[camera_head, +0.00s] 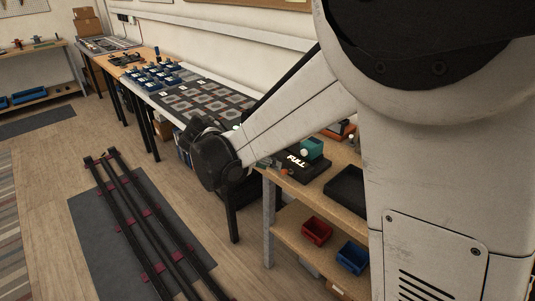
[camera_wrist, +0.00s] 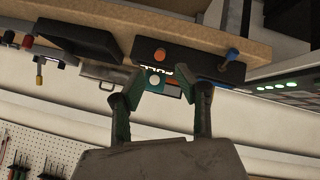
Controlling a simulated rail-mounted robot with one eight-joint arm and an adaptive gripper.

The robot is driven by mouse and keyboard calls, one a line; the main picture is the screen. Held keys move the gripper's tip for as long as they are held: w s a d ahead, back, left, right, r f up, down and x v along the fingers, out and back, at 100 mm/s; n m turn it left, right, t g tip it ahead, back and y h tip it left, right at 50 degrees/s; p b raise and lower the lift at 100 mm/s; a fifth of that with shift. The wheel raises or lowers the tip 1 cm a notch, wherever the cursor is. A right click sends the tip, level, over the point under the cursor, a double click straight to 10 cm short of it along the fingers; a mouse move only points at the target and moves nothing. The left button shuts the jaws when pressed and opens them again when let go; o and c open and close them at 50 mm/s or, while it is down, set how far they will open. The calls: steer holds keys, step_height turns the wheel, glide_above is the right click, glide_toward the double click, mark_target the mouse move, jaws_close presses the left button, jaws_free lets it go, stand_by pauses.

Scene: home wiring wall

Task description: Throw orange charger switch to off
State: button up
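In the wrist view, an orange knob (camera_wrist: 158,55) stands on a dark box (camera_wrist: 190,62) that has white lettering. I cannot tell from its look whether it is on or off. My gripper (camera_wrist: 161,86) is open, with its two dark green fingers apart and pointing toward the box. A white round knob (camera_wrist: 156,82) shows between the fingertips, and contact cannot be told. In the head view, a black box marked FULL (camera_head: 290,164) lies on the wooden bench, near a teal block (camera_head: 312,148) with a white ball.
A black tray (camera_wrist: 78,40) is at the left in the wrist view. Red (camera_head: 316,231) and blue (camera_head: 352,257) bins sit on the lower shelf. The bench edge (camera_wrist: 140,17) is close.

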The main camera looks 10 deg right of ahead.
mark_target(283, 171)
steer(key=b+x, duration=0.1)
steer(key=x, duration=0.7)
steer(key=shift+c, duration=0.5)
jaws_close()
